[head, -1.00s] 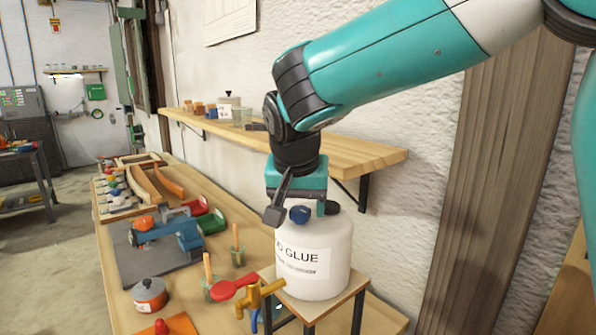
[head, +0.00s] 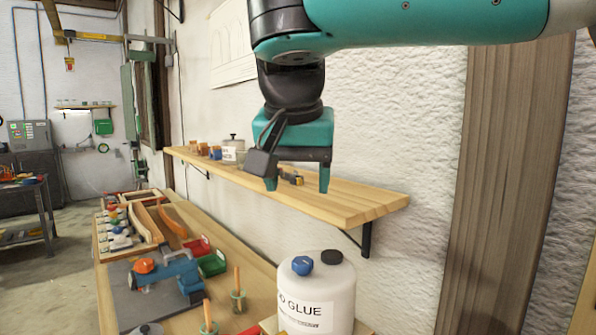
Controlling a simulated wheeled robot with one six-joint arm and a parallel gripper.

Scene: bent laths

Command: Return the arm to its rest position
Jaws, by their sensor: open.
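My gripper (head: 297,186) is open and empty, pointing down. In the picture it stands in front of the wooden wall shelf (head: 350,198) and above the white glue jug (head: 318,285). A clear gap shows between the fingertips and the jug. The jug is upright, with a blue cap (head: 302,265) and a black cap (head: 332,257) on top. My teal arm runs from the gripper up and off to the right along the top.
The workbench (head: 232,257) holds a blue tool (head: 172,277) with an orange knob, a red bin (head: 197,247), a green bin (head: 213,263), brush pots and bent laths (head: 146,223). Small jars and blocks stand on the shelf. A wooden post (head: 505,190) is at right.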

